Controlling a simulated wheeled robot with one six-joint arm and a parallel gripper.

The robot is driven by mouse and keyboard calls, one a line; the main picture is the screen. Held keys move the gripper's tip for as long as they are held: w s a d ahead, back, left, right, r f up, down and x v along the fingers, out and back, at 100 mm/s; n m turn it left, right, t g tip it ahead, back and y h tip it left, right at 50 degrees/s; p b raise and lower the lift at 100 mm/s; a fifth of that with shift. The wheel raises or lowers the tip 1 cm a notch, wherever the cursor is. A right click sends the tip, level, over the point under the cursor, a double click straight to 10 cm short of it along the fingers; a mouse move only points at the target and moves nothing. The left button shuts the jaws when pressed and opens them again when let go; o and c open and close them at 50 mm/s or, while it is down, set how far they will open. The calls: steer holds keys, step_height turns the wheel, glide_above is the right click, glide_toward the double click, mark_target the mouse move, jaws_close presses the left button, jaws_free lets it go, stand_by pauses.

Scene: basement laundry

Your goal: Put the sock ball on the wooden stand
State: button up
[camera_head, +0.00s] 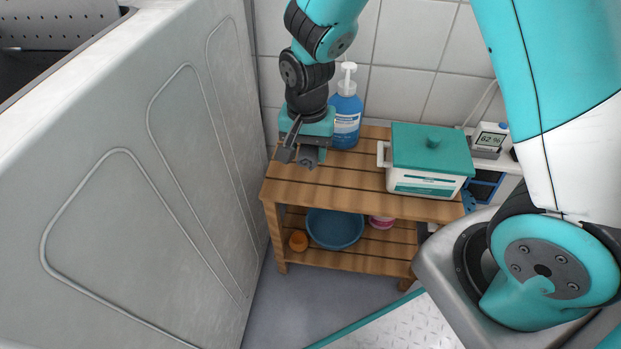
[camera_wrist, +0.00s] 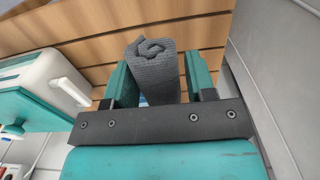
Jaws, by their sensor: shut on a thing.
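The sock ball (camera_wrist: 153,72) is a dark grey, rolled bundle with a spiral end, seen in the wrist view. My gripper (camera_wrist: 157,80) is shut on it, with one teal finger on each side. In the head view my gripper (camera_head: 304,150) is over the left part of the wooden stand (camera_head: 340,187), and the grey sock ball (camera_head: 308,158) shows small at its jaws. I cannot tell whether the sock ball touches the top. The stand is a slatted two-level bench; its slats (camera_wrist: 98,42) also show in the wrist view.
A blue pump bottle (camera_head: 345,118) stands close behind my gripper. A white box with a teal lid (camera_head: 428,150) occupies the stand's right side. The middle front slats are clear. A blue bowl (camera_head: 335,228) and orange object (camera_head: 298,240) are on the lower shelf. A grey panel (camera_head: 150,190) rises left.

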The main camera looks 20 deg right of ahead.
mark_target(308, 182)
steer(key=shift+f+b, duration=1.2)
steer(key=shift+f, duration=2.4)
steer(key=shift+f, duration=0.15)
steer(key=o, duration=0.9)
